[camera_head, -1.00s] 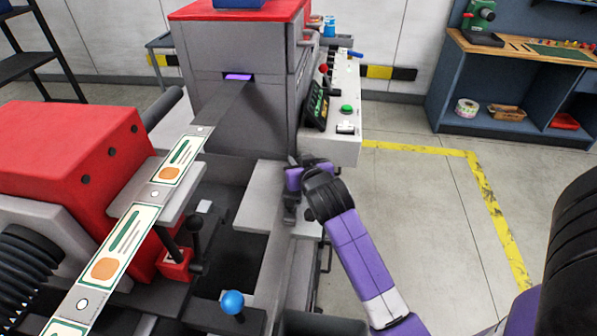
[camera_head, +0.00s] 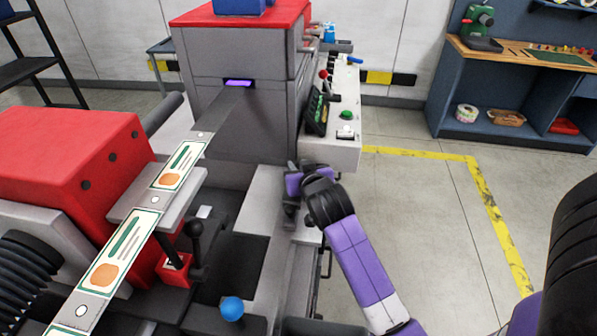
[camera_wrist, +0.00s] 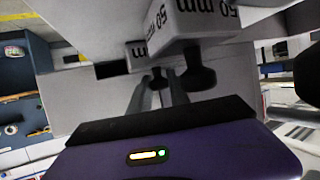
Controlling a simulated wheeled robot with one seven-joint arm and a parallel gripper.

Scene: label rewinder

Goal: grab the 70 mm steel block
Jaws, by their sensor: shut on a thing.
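In the wrist view, the two fingers of my gripper (camera_wrist: 158,95) are close together at a dark knob (camera_wrist: 158,77), shut on it. The knob appears to belong to a small pale block (camera_wrist: 137,60) marked "mm"; its number is not clear to me. A larger, nearer pale block (camera_wrist: 193,28) marked "50 mm" hangs over the upper middle of this view, with its own dark knob (camera_wrist: 203,76) just right of my fingers. In the head view my gripper (camera_head: 291,200) is beside the machine's front ledge; its fingertips and the blocks are hidden or too small to tell.
The grey machine (camera_head: 235,120) with its red top stands behind my gripper. A control panel (camera_head: 340,140) juts out behind and to the right. A blue knob (camera_head: 232,308) and a black lever (camera_head: 196,240) stand to the left. The floor to the right is clear.

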